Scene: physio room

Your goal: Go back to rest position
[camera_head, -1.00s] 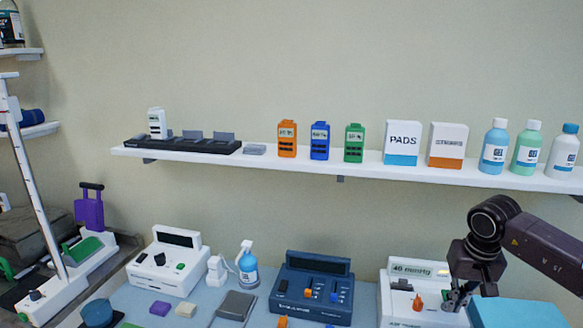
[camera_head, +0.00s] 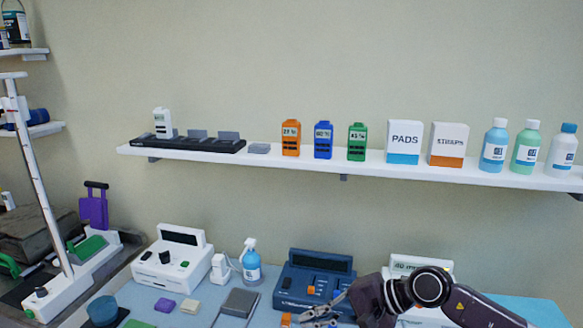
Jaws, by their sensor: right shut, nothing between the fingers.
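My right gripper (camera_head: 326,311) is low in the head view, with its arm coming in from the lower right. Its metal fingers point left and look shut and empty, in front of the dark blue device (camera_head: 318,264). The gripper and arm cover part of that device's front and much of the white device (camera_head: 420,262) with a display to its right. Whether the fingers touch anything is hard to tell. My left gripper is not in view.
A blue table holds a white device (camera_head: 172,258), a spray bottle (camera_head: 250,262), a grey pad (camera_head: 240,302) and small coloured blocks. Above, a wall shelf (camera_head: 350,172) carries a black charging rack (camera_head: 188,145), coloured units, boxes and bottles. A white stand (camera_head: 45,190) rises at left.

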